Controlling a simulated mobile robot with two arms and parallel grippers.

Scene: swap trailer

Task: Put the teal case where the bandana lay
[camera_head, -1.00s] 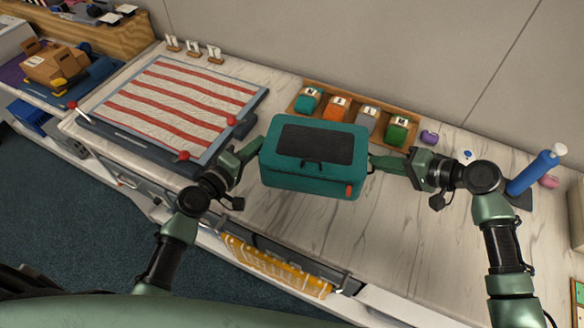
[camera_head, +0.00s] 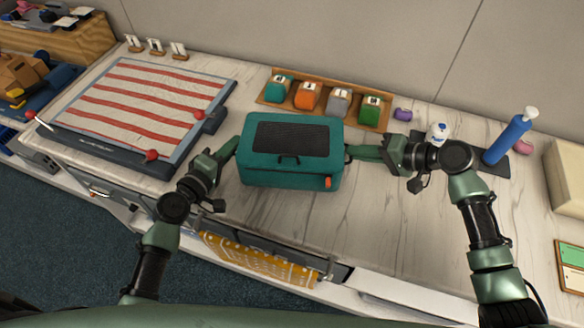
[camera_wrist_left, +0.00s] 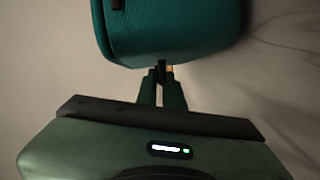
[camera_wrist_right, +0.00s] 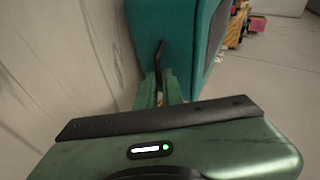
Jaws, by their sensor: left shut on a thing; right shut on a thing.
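The teal case (camera_head: 290,165) is a closed box with a dark grey lid panel, a front handle and an orange tab. It is held between my two grippers over the pale counter; I cannot tell if its bottom touches the counter. My left gripper (camera_head: 233,147) is shut on its left side, and my right gripper (camera_head: 352,152) is shut on its right side. The case also fills the top of the left wrist view (camera_wrist_left: 165,28) and the right wrist view (camera_wrist_right: 160,30). An orange patterned cloth (camera_head: 258,262) hangs at the counter front; I cannot tell if this is the bandana.
A flat board with red-striped cloth (camera_head: 140,105) lies left of the case. A wooden rack (camera_head: 266,98) with several coloured containers stands behind it. The counter right of the case is fairly clear.

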